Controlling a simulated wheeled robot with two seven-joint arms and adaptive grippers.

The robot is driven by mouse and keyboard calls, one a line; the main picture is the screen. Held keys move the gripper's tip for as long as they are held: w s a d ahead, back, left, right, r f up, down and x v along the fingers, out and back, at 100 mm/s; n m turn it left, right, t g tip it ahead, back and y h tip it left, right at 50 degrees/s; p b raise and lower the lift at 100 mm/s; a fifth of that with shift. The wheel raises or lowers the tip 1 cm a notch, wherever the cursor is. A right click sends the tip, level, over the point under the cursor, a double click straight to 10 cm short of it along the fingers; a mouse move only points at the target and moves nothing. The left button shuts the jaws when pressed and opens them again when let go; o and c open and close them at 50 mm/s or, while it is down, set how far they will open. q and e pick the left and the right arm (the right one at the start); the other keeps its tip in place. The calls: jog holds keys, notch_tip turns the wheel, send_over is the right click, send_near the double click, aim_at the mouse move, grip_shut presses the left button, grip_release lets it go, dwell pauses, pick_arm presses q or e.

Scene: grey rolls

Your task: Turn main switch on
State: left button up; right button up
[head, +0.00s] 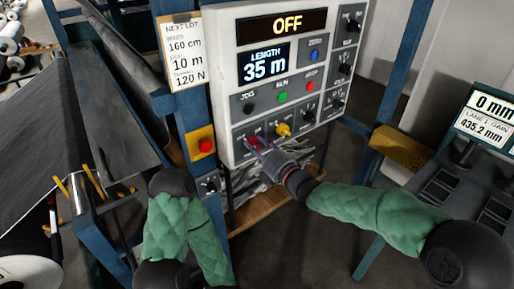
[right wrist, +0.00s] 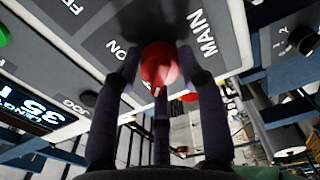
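The main switch is a red round knob with a pale pointer mark, low on the left of the grey control panel (head: 225,95). The right wrist view shows the knob (right wrist: 160,66) close up, beside the words MAIN and ON. My right gripper (head: 257,144) is at this knob, its dark fingers (right wrist: 160,75) around it. The side fingertips are very close to the knob; whether they touch is unclear. The panel's top display (head: 287,24) reads OFF. My left arm shows at the lower left, but I see no left gripper.
A yellow selector (head: 283,129) sits just right of the main switch. A red emergency button on a yellow box (head: 205,146) is to its left. JOG, RUN and STOP buttons are above. Blue posts flank the panel, and a roll machine stands at left.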

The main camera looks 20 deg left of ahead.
jog(key=c, duration=0.4)
jog(key=shift+m, duration=0.4)
jog(key=m+b, duration=0.1)
jog(key=m, duration=0.1)
jog(key=shift+f+m, duration=0.1)
jog(key=shift+m, duration=0.3)
jog(key=m, duration=0.3)
jog(key=shift+m, duration=0.3)
jog(key=m+p, duration=0.1)
jog(key=m, duration=0.4)
jog(key=m+p, duration=0.2)
jog(key=m, duration=0.3)
jog(key=shift+m, duration=0.4)
